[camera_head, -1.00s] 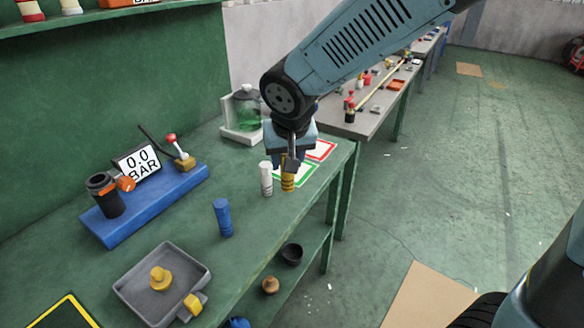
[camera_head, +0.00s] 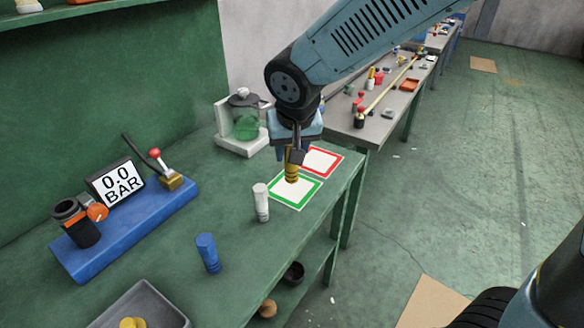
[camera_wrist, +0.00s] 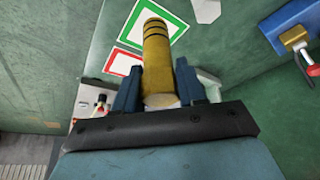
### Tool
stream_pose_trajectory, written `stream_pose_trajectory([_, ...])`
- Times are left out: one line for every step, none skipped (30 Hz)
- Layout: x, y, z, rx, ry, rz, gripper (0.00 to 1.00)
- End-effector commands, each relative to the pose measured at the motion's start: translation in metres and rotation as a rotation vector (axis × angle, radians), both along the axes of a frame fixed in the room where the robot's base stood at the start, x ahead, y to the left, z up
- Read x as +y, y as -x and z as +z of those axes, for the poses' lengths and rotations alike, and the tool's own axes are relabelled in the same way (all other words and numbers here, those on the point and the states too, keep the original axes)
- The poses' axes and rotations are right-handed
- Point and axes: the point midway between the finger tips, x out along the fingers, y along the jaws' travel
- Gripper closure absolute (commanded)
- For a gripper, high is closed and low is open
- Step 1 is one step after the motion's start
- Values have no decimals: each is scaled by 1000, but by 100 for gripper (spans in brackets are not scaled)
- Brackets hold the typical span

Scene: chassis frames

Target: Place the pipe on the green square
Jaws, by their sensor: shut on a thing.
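The pipe is a yellow cylinder with dark bands near one end (camera_head: 291,172). My gripper (camera_head: 291,150) is shut on it and holds it upright, banded end down. In the head view its lower end shows over the green square (camera_head: 283,202), a white card with a green border; I cannot tell whether it touches. In the wrist view the pipe (camera_wrist: 156,60) stands between the two blue fingers (camera_wrist: 158,95), and its banded end overlaps the green square (camera_wrist: 175,20). The red-bordered square (camera_head: 335,162) lies just behind the green one.
A white cylinder (camera_head: 261,203) and a blue cylinder (camera_head: 207,253) stand on the green bench to the left. A blue base (camera_head: 125,232) with a gauge and lever is farther left. A glass jar on a white stand (camera_head: 240,140) is behind. A grey tray (camera_head: 150,303) is in front.

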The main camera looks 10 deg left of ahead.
Motion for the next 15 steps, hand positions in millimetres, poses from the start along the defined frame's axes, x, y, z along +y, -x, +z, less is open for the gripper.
stream_pose_trajectory([3,-10,-6,2,1,1,97])
stream_pose_trajectory([3,-15,-8,3,1,1,97])
stream_pose_trajectory([5,-22,-12,3,1,2,97])
stream_pose_trajectory([7,-28,-14,2,0,4,97])
stream_pose_trajectory([8,-33,-17,2,0,4,97])
stream_pose_trajectory([9,-41,-20,2,1,5,97])
stream_pose_trajectory([10,-46,-23,3,1,5,97])
stream_pose_trajectory([12,-52,-26,3,1,7,97])
stream_pose_trajectory([13,-58,-30,2,0,9,97])
stream_pose_trajectory([14,-61,-35,3,2,9,97])
stream_pose_trajectory([14,-65,-40,2,3,9,98])
stream_pose_trajectory([14,-70,-46,3,1,9,97])
stream_pose_trajectory([15,-73,-51,3,2,9,98])
stream_pose_trajectory([16,-76,-55,3,2,9,98])
stream_pose_trajectory([16,-81,-60,2,2,10,98])
